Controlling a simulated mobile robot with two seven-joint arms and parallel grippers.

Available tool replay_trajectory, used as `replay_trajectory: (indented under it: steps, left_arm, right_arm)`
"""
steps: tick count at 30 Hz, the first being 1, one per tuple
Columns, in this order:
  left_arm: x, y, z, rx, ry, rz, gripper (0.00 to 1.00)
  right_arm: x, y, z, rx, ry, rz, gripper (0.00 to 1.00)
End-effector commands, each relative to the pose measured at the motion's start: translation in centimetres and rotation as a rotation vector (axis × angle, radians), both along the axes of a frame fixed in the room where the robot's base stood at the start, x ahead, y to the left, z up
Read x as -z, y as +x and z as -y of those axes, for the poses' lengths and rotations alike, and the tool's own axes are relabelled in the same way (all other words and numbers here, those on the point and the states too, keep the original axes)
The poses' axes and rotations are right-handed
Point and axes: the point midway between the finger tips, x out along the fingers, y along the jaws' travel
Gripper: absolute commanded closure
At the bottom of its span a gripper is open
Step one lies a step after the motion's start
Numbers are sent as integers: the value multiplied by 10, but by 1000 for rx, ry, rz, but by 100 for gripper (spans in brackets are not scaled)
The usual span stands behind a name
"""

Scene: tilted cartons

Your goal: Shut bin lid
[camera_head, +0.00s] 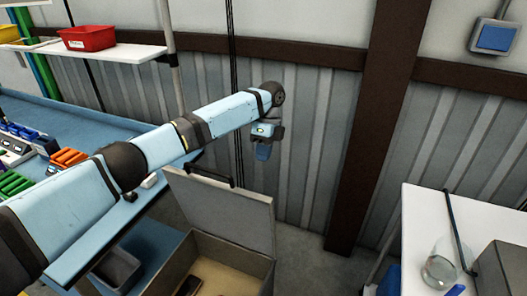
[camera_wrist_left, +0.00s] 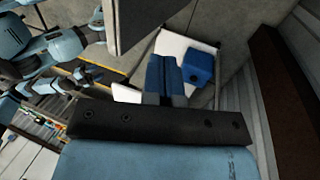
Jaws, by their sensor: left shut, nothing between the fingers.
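The bin (camera_head: 262,268) is a tan open box at the bottom of the head view. Its grey lid (camera_head: 235,212) stands raised at the back of the box, leaning back, with a dark handle (camera_head: 208,177) along its top edge. My left gripper (camera_head: 263,153) is above and behind the lid's upper right corner, apart from it, fingers pointing down. It is shut and empty, and its blue fingers (camera_wrist_left: 164,76) show together in the left wrist view. A grey panel (camera_wrist_left: 145,18) at the top of that view looks like the lid.
A dark object (camera_head: 188,286) lies in the bin. A blue workbench (camera_head: 75,121) with coloured parts is left, under a shelf with a red tray (camera_head: 88,38). A white table (camera_head: 425,225) with a glass jar (camera_head: 440,265) is right. A corrugated wall and brown post (camera_head: 368,130) stand behind.

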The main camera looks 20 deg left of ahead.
Motion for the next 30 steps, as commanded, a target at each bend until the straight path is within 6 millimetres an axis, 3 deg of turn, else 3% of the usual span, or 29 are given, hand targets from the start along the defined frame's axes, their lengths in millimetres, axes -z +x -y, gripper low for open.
replay_trajectory:
  steps: [9,18,30]
  left_arm:
    - [65,-21,-4,0,3,-3,100]
    - [71,-56,-9,2,2,0,100]
    - [73,-60,-8,0,1,0,100]
  right_arm:
    - [-13,0,-2,-3,1,-3,54]
    - [-29,3,3,6,-4,8,54]
    - [-29,3,3,8,-3,6,54]
